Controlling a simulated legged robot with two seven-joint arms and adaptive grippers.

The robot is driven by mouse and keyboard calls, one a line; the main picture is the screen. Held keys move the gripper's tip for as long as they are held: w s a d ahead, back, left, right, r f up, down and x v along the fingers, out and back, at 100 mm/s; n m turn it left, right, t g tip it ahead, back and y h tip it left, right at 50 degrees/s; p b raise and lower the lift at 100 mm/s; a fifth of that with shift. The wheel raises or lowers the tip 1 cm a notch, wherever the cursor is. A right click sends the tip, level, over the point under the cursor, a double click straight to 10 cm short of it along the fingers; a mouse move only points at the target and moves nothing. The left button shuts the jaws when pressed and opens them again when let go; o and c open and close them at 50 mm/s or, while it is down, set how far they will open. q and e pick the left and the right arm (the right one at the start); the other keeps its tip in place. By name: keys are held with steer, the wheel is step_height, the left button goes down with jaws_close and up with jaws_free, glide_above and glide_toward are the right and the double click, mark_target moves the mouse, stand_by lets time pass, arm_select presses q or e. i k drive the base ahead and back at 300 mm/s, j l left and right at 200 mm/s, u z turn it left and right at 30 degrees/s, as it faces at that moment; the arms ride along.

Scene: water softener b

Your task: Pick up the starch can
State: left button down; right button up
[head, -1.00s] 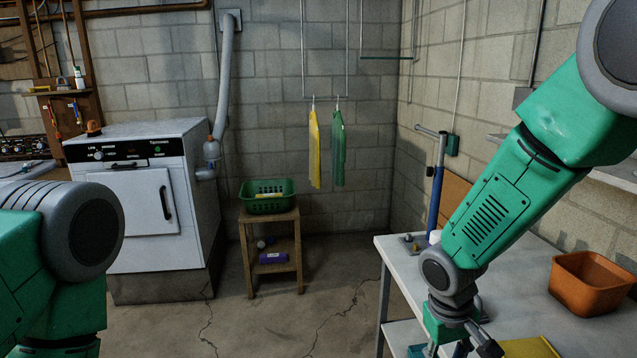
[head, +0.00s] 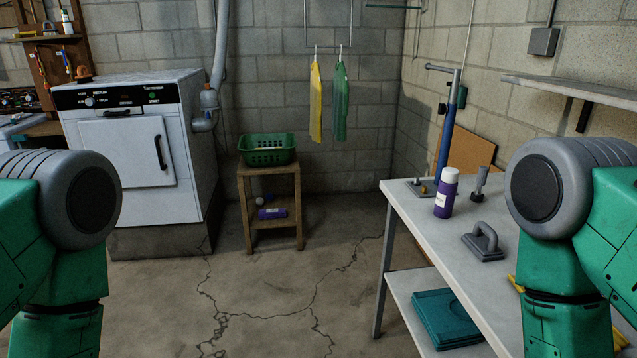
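A purple can with a white cap (head: 445,193) stands upright near the left end of the white table on the right. It may be the starch can, but its label is too small to read. Another purple container (head: 272,213) lies on its side on the lower shelf of the wooden stool. My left arm shows at the left edge and my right arm at the right edge. Neither gripper is in the picture.
On the white table (head: 420,215), a grey-handled tool (head: 484,243) lies in front of the can, with a blue post (head: 446,150) behind it. Folded teal cloth (head: 447,318) lies on the shelf below. A green basket (head: 267,150) tops the stool (head: 270,175). The middle floor is clear.

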mark_target(447, 187)
steer(key=i+j+z, duration=0.1)
steer(key=i+j, duration=0.25)
steer(key=i+j+z, duration=0.15)
steer(key=i+j, duration=0.15)
steer(key=j, duration=0.15)
steer(key=i+j+z, duration=0.1)
steer(key=i+j, duration=0.2)
steer(key=j, duration=0.15)
